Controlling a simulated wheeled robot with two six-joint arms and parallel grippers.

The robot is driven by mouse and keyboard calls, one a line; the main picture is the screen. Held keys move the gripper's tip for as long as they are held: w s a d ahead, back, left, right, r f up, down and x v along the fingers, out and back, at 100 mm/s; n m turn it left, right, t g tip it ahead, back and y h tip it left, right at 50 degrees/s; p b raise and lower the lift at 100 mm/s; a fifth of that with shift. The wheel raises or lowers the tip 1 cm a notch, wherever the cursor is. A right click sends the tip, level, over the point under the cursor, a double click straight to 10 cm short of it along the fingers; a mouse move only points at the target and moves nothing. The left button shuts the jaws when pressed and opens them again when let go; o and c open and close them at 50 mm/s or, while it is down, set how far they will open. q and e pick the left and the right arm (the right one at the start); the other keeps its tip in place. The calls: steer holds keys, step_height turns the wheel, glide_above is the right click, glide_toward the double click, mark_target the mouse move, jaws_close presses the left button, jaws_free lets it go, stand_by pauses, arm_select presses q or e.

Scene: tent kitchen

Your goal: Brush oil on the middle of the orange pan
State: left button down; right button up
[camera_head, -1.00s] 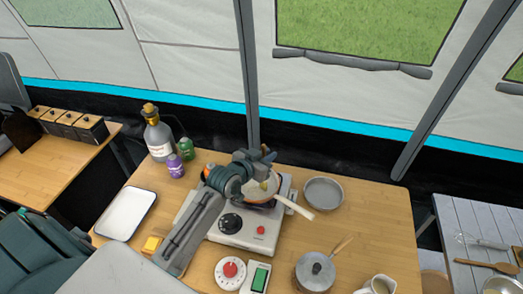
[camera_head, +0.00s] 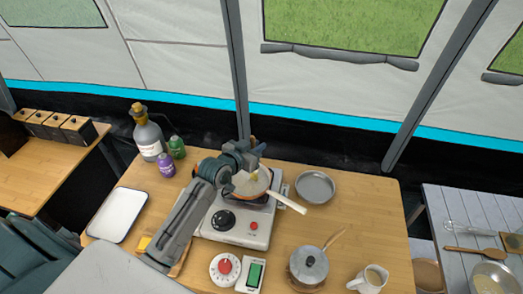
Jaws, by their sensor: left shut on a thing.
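The orange pan (camera_head: 266,182) sits on the white portable stove (camera_head: 235,230), its pale handle pointing to the lower right. My left arm reaches in from the lower left. My left gripper (camera_head: 250,155) is over the far left side of the pan and hides part of it. It is shut on a thin thing, probably the brush (camera_head: 253,139), whose tan end shows just above the fingers. A yellowish patch shows in the pan just below the gripper; I cannot tell whether it is brush or oil. My right gripper is not in view.
An empty grey pan (camera_head: 315,186) stands right of the stove. A lidded pot (camera_head: 309,265), a pitcher (camera_head: 371,279), a red dial timer (camera_head: 225,268) and a green-screen device (camera_head: 254,275) stand in front. Bottles (camera_head: 149,138) and a white tray (camera_head: 117,214) are at left.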

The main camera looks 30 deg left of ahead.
arm_select(q)
steer(key=a, duration=0.2)
steer(key=w+a+b, duration=0.1)
steer(key=a, duration=0.2)
steer(key=shift+w, duration=0.15)
stand_by(0.5)
step_height(320, 180, up, 6)
steer(key=p, duration=0.5)
step_height(320, 180, up, 3)
steer(key=shift+f+p, duration=0.1)
steer(key=shift+p, duration=0.75)
stand_by(0.4)
